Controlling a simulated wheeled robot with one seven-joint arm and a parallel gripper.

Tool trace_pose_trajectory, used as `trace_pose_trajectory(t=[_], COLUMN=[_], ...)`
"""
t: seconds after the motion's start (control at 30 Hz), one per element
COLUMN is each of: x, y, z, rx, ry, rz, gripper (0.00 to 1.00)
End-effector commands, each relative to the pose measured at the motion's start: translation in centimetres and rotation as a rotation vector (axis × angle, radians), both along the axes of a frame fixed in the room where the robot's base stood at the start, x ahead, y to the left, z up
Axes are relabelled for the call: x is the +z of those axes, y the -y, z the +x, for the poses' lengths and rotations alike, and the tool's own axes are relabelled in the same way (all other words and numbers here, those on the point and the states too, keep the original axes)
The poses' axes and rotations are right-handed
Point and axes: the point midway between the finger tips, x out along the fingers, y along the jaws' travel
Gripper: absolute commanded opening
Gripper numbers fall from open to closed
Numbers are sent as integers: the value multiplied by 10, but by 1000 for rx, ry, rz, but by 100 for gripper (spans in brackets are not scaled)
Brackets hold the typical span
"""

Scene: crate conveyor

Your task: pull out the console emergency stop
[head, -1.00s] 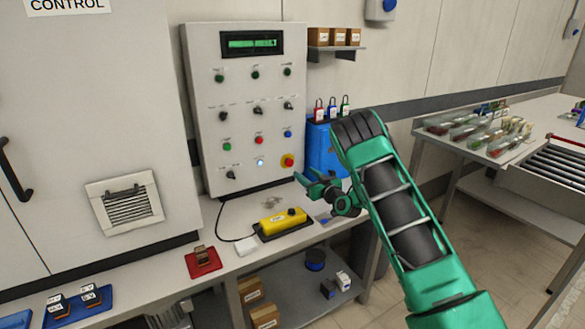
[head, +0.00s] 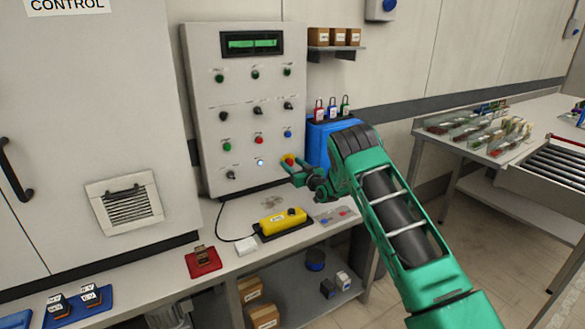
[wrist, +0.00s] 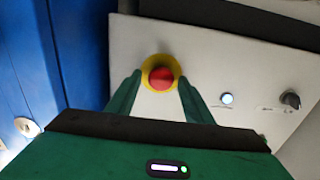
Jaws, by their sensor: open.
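The console (head: 238,110) is a light grey upright panel with a green display and several knobs and buttons. Its emergency stop (head: 288,159) is a red knob on a yellow ring at the lower right, partly hidden by my gripper in the head view. My gripper (head: 287,165) is in front of it. In the wrist view the emergency stop (wrist: 160,77) shows between the two fingertips of my open gripper (wrist: 158,88), one finger on each side. I cannot tell whether the fingers touch it.
A lit white button (wrist: 227,98) and a black knob (wrist: 290,99) are beside the stop. A blue box (head: 322,143) with padlocks stands right of the console. A yellow pendant (head: 283,222) lies on the bench below.

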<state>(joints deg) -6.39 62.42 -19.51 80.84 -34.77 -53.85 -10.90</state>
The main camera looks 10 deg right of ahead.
Motion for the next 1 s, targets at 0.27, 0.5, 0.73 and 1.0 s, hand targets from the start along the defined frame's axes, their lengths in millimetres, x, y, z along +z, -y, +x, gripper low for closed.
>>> trace_pose_trajectory(t=[0.27, 0.5, 0.73, 1.0], x=[-1, 0, 0, 0], y=[0, 0, 4, 5], z=[2, 2, -7, -11], rx=[0, 0, -2, -2], ry=[-1, -1, 0, 0], rz=[1, 0, 1, -1], gripper=[47, 0, 0, 0])
